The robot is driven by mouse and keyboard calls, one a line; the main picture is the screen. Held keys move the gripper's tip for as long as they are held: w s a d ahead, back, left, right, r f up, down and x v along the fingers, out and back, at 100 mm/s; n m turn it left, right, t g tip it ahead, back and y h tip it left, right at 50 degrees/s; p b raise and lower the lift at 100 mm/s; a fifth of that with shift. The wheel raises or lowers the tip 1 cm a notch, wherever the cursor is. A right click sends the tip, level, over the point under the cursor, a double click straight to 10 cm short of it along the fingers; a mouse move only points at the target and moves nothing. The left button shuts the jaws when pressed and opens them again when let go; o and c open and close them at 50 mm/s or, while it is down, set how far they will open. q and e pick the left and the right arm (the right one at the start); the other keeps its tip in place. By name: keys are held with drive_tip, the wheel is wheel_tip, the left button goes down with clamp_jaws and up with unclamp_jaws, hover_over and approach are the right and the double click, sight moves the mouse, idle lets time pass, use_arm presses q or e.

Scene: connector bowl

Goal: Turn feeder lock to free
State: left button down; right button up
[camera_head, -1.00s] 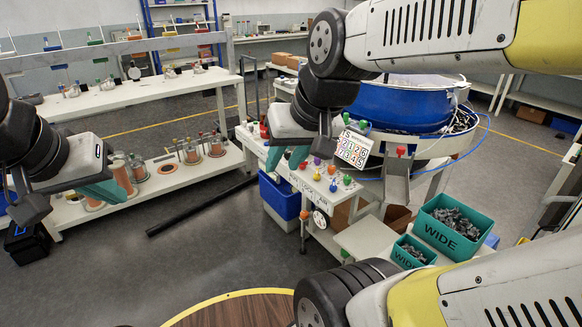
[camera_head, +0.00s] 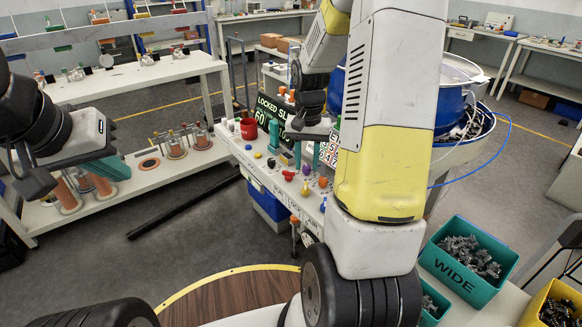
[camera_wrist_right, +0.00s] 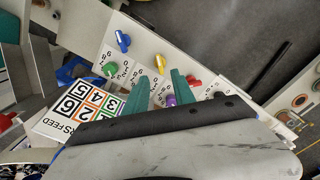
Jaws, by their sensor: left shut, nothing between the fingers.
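A white control panel (camera_head: 262,170) carries several coloured knobs. I cannot tell which one is the feeder lock; the panel's front lettering is too small. A dark display (camera_head: 270,108) behind them reads "LOCKED". My right gripper (camera_head: 307,160) hangs low over the panel. In the right wrist view its teal fingers (camera_wrist_right: 160,88) are apart, with the purple knob (camera_wrist_right: 170,100) low near them; contact is unclear. My left gripper (camera_head: 110,168) is shut and empty, far left of the panel.
A blue bowl feeder (camera_head: 455,95) stands behind my right arm. A teal bin marked WIDE (camera_head: 463,262) is at the lower right. A number card (camera_wrist_right: 75,108) stands beside the fingers.

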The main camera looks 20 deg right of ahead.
sight(306, 186)
wheel_tip(306, 186, down, 7)
drive_tip(key=shift+f, duration=0.1)
drive_tip(key=shift+c, duration=0.4)
clamp_jaws()
